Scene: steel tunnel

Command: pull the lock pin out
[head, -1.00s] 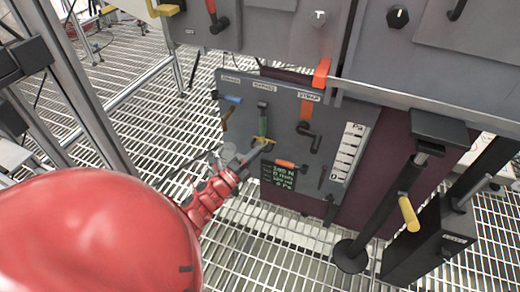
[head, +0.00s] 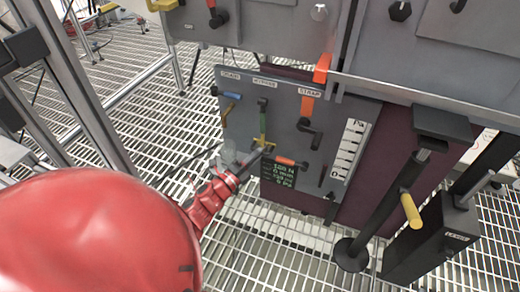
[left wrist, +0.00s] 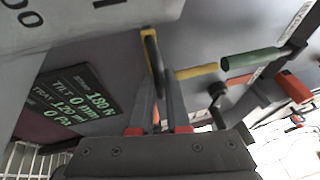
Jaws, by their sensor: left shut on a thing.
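The lock pin appears to be the small yellow piece (head: 263,143) on the grey panel, just below a green and yellow crank handle. In the left wrist view it shows as a yellow and black edge-on piece (left wrist: 150,48) at the fingertips. My left gripper (head: 256,153) reaches in from the lower left and is shut on it; the two fingers also show in the left wrist view (left wrist: 160,88). The pin's shank is hidden, so I cannot tell how deep it sits. My right gripper is not in view.
The grey panel (head: 345,110) carries a blue handle (head: 232,96), an orange strap lever (head: 307,106), an orange-handled lever (head: 287,161) and a green-lettered display (head: 281,175). A black post with a yellow handle (head: 410,211) stands at right. Grating floor lies open in front.

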